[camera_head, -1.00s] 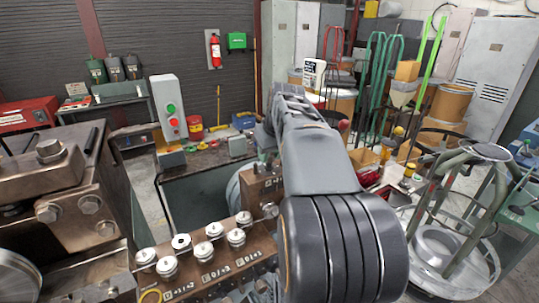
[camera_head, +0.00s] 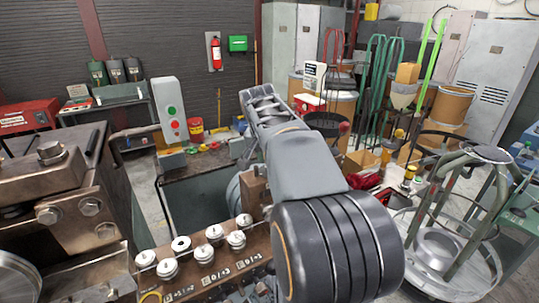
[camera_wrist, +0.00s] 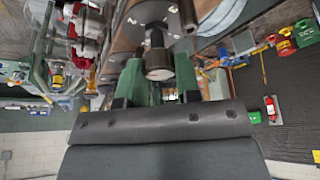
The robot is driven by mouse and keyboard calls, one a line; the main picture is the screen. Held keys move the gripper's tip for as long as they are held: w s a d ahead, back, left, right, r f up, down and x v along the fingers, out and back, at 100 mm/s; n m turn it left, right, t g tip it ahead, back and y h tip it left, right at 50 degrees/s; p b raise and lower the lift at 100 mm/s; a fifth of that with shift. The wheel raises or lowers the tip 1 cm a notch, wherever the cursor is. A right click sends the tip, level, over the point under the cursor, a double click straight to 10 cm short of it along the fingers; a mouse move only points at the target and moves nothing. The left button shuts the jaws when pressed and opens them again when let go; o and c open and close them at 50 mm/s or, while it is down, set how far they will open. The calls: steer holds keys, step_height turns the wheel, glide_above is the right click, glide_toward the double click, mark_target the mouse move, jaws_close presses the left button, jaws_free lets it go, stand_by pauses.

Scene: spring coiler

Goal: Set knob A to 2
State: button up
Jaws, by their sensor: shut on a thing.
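In the wrist view my gripper (camera_wrist: 161,78) has its two green fingers on either side of a short dark round knob (camera_wrist: 158,64) with a metallic rim. The fingers are shut on it. The knob sits on the end of a larger metal round part (camera_wrist: 150,12). In the head view my arm hides the gripper and this knob.
In the head view a brown panel (camera_head: 192,285) carries several silver rollers (camera_head: 203,256) and small label plates. A control box (camera_head: 168,108) with green and red buttons stands behind. A metal reel stand (camera_head: 440,250) is at right.

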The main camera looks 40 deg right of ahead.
steer(key=shift+m, duration=0.5)
steer(key=shift+g, duration=0.3)
steer(key=o, duration=0.9)
steer(key=shift+r, duration=0.1)
steer(key=v, duration=1.3)
steer(key=shift+a+r+p, duration=0.25)
steer(key=shift+a+p, duration=0.05)
steer(key=shift+a, duration=0.1)
